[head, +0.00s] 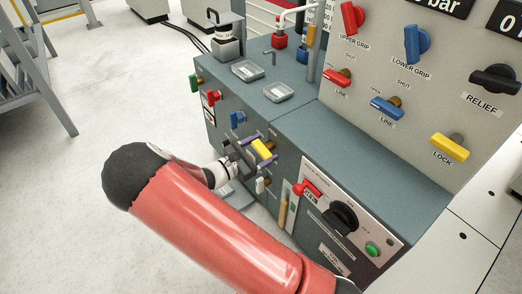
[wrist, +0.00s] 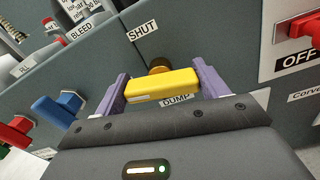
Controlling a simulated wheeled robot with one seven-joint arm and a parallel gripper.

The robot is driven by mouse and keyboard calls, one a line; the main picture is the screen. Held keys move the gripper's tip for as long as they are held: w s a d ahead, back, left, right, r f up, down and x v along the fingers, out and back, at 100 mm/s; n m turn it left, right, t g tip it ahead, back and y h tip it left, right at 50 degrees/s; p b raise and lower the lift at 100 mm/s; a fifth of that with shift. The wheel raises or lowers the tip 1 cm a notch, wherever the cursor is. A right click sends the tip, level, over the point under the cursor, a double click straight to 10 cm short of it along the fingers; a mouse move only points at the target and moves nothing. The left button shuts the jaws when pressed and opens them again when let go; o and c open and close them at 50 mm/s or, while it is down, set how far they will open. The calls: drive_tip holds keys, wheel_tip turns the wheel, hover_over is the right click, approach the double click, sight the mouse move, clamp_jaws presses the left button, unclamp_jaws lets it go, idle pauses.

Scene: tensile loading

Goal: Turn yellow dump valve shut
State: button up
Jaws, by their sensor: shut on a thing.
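The yellow dump valve handle (wrist: 162,86) lies between the purple fingers of my gripper (wrist: 160,90) in the wrist view. The handle sits nearly crosswise, slightly tilted, in front of its brass stem (wrist: 159,66). My gripper is shut on the handle, one finger at each end. The SHUT label (wrist: 142,29) is above the valve, and the DUMP label (wrist: 177,100) is partly hidden below the handle. In the head view the yellow handle (head: 263,149) is on the side of the grey cabinet, with my gripper (head: 262,146) around it.
A blue valve handle (wrist: 56,109) and a red one (wrist: 14,130) are left of my gripper. A red OFF switch (wrist: 297,27) is at the right. In the head view, a control panel (head: 345,218) with a black knob is close on the right. Open floor (head: 60,200) lies left.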

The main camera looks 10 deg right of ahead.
drive_tip(key=m+b, duration=0.2)
drive_tip(key=m, duration=0.2)
drive_tip(key=shift+s+f+m, duration=0.1)
drive_tip(key=shift+f+m, duration=0.05)
drive_tip(key=shift+m, duration=0.15)
drive_tip(key=m+b, duration=0.2)
drive_tip(key=m, duration=0.1)
drive_tip(key=shift+f+m, duration=0.1)
drive_tip(key=shift+m, duration=0.2)
drive_tip(key=m+b, duration=0.3)
drive_tip(key=m, duration=0.1)
drive_tip(key=shift+s+f, duration=0.1)
drive_tip(key=shift+m+b, duration=1.25)
drive_tip(key=shift+m, duration=0.35)
drive_tip(key=shift+d, duration=0.1)
drive_tip(key=o, duration=1)
drive_tip(key=v, duration=0.8)
drive_tip(key=shift+p, duration=0.3)
